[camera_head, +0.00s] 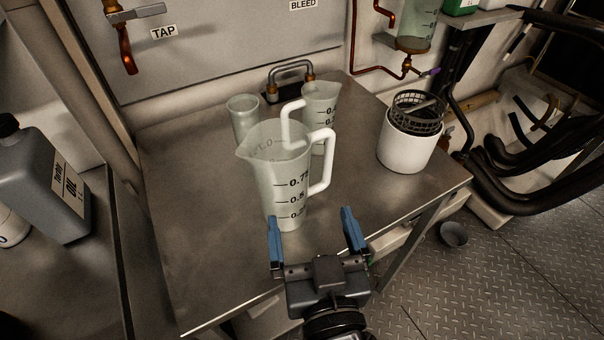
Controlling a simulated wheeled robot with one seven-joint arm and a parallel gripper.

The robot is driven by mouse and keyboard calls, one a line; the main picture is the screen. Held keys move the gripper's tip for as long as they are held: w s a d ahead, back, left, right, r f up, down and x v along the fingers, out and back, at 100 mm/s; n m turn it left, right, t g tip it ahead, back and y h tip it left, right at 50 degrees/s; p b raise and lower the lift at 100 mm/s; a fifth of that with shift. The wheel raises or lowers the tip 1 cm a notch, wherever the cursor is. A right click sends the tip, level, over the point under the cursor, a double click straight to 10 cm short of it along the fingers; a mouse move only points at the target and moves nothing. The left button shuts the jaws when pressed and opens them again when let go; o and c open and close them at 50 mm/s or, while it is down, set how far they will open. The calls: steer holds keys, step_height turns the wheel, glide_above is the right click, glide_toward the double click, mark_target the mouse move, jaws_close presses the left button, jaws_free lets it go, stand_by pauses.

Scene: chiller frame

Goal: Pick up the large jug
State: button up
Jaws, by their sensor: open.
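The large jug (275,187) stands upright on the metal table (195,250). It is translucent, with black volume marks and a white handle (326,165) on its right side. My gripper (311,228) is open and empty, with its blue fingers apart at the front of the table. In the picture it lies just below the jug, and the left finger's tip is close to the jug's base. I cannot tell the exact gap in depth.
A smaller jug (323,100) and a clear beaker (243,112) stand close behind the large jug, partly hidden. A white container with a dark basket (406,144) stands at the right. The table's left part is clear. A grey oil jug (45,190) is at far left.

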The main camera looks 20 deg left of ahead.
mark_target(286, 189)
steer(key=a, duration=0.1)
steer(key=w+a+r, duration=0.1)
steer(key=a+r, duration=0.1)
steer(key=a, duration=0.1)
steer(key=shift+w+r, duration=0.2)
steer(key=shift+w, duration=0.1)
steer(key=x, duration=0.2)
steer(key=p+x, duration=0.1)
steer(key=x, duration=0.1)
steer(key=r+p+x, duration=0.1)
steer(key=x, duration=0.1)
steer(key=shift+w+a+r, duration=0.1)
steer(key=shift+w+a, duration=0.1)
steer(key=shift+a, duration=0.15)
steer(key=shift+w+a, duration=0.15)
steer(key=shift+w, duration=0.2)
steer(key=c, duration=0.7)
